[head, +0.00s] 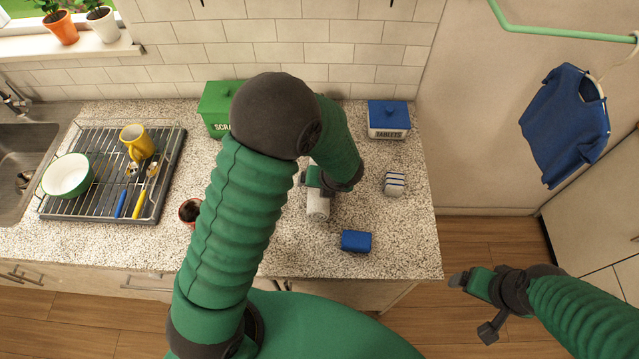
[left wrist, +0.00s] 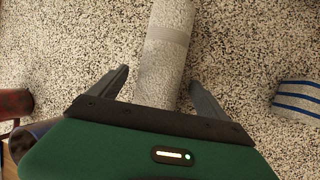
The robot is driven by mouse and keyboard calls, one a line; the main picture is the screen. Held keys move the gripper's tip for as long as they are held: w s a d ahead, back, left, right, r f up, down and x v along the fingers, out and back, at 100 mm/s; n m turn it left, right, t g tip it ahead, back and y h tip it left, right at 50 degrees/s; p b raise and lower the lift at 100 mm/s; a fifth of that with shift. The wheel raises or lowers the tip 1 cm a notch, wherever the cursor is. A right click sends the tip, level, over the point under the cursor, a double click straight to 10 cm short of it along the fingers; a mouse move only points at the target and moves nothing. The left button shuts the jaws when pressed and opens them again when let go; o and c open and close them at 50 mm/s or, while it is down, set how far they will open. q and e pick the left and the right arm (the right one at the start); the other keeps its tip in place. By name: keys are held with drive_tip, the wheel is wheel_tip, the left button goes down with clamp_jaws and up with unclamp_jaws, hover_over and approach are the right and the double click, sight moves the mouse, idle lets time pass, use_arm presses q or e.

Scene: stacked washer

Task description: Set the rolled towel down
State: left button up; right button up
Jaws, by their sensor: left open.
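A pale grey-white roll with a lighter band, which looks like the rolled towel (head: 318,207), lies on the speckled counter in the head view. In the left wrist view the roll (left wrist: 168,38) runs lengthwise between the fingers. My left gripper (left wrist: 160,79) is open, one finger on each side of the roll, with gaps visible beside it. In the head view my left gripper (head: 317,182) is over the roll's far end and partly hidden by my arm. My right gripper (head: 474,307) is open and empty, off the counter's right front.
A blue-lidded tablets box (head: 388,119) and green scraps bin (head: 214,107) stand behind. A dish rack (head: 165,190) and a red container (head: 189,211) are left. The right counter edge is clear.

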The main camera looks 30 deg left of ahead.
use_arm(q)
drive_tip(key=shift+a, duration=0.1)
drive_tip(key=shift+s, duration=0.1)
drive_tip(key=c, duration=1.7)
drive_tip(key=shift+r, duration=0.1)
